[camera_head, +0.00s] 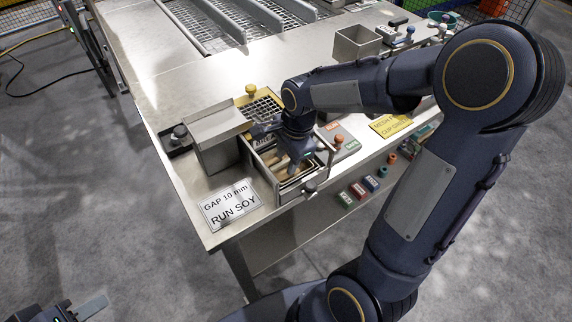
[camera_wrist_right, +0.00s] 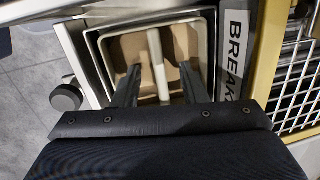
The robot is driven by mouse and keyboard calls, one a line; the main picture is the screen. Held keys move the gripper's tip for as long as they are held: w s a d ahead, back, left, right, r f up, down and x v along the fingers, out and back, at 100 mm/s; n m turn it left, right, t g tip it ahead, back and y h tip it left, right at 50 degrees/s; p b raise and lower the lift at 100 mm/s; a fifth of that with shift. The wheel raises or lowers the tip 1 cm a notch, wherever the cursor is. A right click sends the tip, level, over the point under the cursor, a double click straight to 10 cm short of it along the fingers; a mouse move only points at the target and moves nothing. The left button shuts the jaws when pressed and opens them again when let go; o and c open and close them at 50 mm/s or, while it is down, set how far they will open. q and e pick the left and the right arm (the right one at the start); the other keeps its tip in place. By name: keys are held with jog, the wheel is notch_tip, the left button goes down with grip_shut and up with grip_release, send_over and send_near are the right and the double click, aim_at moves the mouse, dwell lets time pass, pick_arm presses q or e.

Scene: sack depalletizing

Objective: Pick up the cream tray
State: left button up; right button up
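The cream tray (camera_wrist_right: 209,45) sits inside a metal-walled bin (camera_head: 262,178) at the table's near corner. It has a tan inside and a cream bar (camera_wrist_right: 157,62) across its middle. My right gripper (camera_head: 290,168) reaches down into the bin from above. In the right wrist view its two fingers (camera_wrist_right: 160,88) are spread, one on each side of the bar, with gaps visible. In the head view the gripper hides much of the tray. My left gripper (camera_head: 88,308) shows only partly at the bottom left, away from the table; its opening is unclear.
A grey metal box (camera_head: 215,138) stands left of the bin. A yellow-framed wire grid (camera_head: 262,107) lies behind it. A "RUN SOY" sign (camera_head: 230,204) lies at the near edge. Small coloured blocks (camera_head: 357,190) sit on a lower shelf.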

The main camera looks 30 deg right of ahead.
grip_shut()
jog(key=shift+r, duration=0.15)
dwell(0.4)
jog(key=shift+s+r, duration=0.15)
jog(key=shift+r, duration=0.05)
notch_tip(320, 180, up, 6)
jog(key=s+d+b, duration=0.1)
jog(key=s, duration=1.8)
jog(key=shift+s+d+r+b, duration=0.2)
jog(key=shift+s+d+b, duration=0.1)
jog(key=shift+s+b, duration=0.05)
